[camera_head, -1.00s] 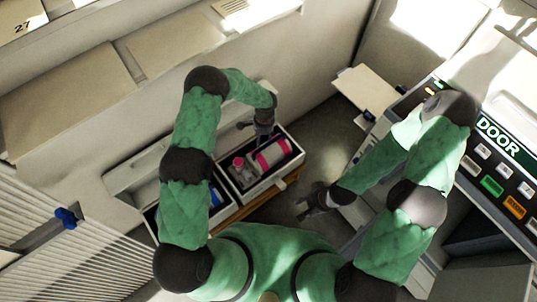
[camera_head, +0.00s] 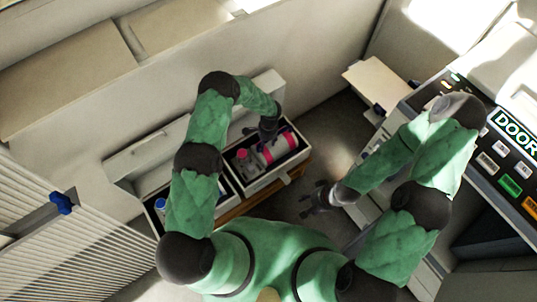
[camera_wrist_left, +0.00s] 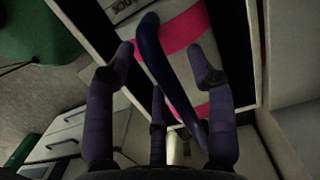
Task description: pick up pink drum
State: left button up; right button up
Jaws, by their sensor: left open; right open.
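The pink drum (camera_head: 286,142), a white cylinder with bright pink bands, lies on its side in a white open-topped box (camera_head: 262,184). In the left wrist view the drum (camera_wrist_left: 184,40) shows close up with dark lettering. My left gripper (camera_head: 268,134) is over the drum and partly covers it. Its open fingers (camera_wrist_left: 158,55) spread across the drum's near side; I cannot tell whether they touch it. A dark curved bar (camera_wrist_left: 158,62) crosses between them; what it belongs to is unclear. My right gripper (camera_head: 313,203) is open and empty, low beside the box.
A smaller pink-topped item (camera_head: 242,155) lies beside the drum in the box. A second box to the left holds a blue item (camera_head: 161,206), partly behind my left arm. A wall stands behind. A control panel (camera_head: 500,150) with DOOR lettering stands at right.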

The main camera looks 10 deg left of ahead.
pick_arm(q)
grip_shut()
jog(key=shift+w, duration=0.15)
jog(key=shift+r, duration=0.15)
